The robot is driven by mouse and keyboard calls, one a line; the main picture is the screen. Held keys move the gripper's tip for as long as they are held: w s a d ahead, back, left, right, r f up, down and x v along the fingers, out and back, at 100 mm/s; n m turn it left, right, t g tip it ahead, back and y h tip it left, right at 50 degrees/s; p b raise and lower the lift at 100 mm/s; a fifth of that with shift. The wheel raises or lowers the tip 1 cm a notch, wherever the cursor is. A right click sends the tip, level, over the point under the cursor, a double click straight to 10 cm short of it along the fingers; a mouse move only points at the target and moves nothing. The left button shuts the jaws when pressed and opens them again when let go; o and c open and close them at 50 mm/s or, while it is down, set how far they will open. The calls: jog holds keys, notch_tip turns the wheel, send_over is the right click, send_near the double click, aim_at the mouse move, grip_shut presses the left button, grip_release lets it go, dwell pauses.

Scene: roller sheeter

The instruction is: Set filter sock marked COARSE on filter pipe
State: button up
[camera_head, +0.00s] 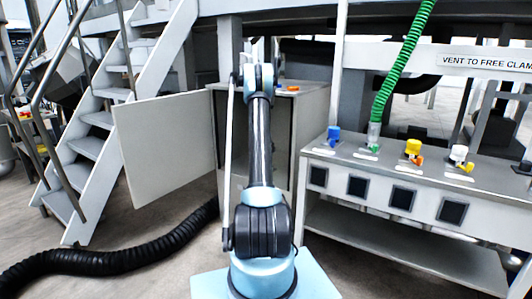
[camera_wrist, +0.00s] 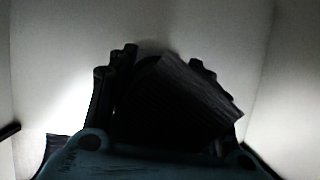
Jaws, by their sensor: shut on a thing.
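My gripper (camera_wrist: 163,58) is shut on a dark object (camera_wrist: 200,88) in the wrist view. The object has a grey, finely striped face that lies tilted between the two fingers. The view is very dark, and I can read no COARSE marking on it. Pale walls surround the gripper on both sides. In the head view my arm reaches forward to the front of an open grey cabinet (camera_head: 311,115), and my gripper is hidden there. I cannot make out a filter pipe in either view.
The cabinet's door (camera_head: 165,145) stands open to the left, beside the metal stairs (camera_head: 90,148). A black corrugated hose (camera_head: 110,262) lies on the floor at left. A bench (camera_head: 400,170) at right carries blue, yellow and white fittings and a green hose (camera_head: 402,65).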

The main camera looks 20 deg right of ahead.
jog(key=shift+f, duration=2.25)
dwell(1.3)
jog(key=o, duration=1.3)
jog(key=v, duration=1.2)
jog(key=shift+f, duration=0.1)
